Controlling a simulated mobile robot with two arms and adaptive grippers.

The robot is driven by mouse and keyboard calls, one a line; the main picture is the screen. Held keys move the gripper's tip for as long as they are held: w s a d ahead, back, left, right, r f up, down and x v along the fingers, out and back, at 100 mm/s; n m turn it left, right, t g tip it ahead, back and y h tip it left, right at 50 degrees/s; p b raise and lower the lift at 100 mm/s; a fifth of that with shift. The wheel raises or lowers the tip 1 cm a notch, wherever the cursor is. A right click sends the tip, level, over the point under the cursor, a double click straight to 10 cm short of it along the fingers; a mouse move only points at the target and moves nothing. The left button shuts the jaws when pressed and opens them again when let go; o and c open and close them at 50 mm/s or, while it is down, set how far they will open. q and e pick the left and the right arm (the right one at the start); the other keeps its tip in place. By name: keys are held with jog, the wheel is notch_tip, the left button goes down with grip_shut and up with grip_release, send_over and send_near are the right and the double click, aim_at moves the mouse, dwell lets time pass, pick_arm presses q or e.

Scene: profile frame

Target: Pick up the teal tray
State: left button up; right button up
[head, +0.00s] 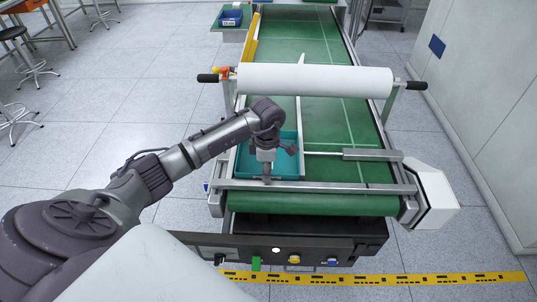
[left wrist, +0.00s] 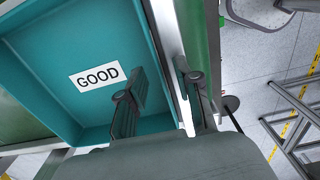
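The teal tray (head: 287,168) lies on the near end of the green conveyor, against its left side. It also shows in the left wrist view (left wrist: 60,45), with a white label reading GOOD on its floor. My left gripper (head: 266,170) is at the tray, pointing down, and hides part of it in the head view. In the left wrist view the left gripper (left wrist: 161,78) is open, with one finger inside the tray and the other outside, the tray's wall between them. I see a gap at the wall. My right gripper is not in view.
The green conveyor (head: 345,135) has metal side rails and a white roller (head: 315,81) across it beyond the tray. A metal rod and bar (head: 372,155) lie right of the tray. A blue bin (head: 231,18) stands on a side table at the back.

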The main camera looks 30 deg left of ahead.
pick_arm(q)
jog(key=shift+f, duration=0.35)
grip_shut()
jog(key=shift+r, duration=0.2)
jog(key=shift+w+r+b, duration=0.15)
jog(key=shift+r+b, duration=0.3)
jog(key=shift+r, duration=0.1)
notch_tip(320, 180, up, 3)
jog(key=shift+f+b, duration=0.2)
jog(key=shift+b, duration=0.4)
jog(key=d+r+b, duration=0.3)
jog(key=d+r, duration=0.4)
jog(key=d, duration=0.4)
jog(key=shift+w+d, duration=0.2)
jog(key=shift+d, duration=0.15)
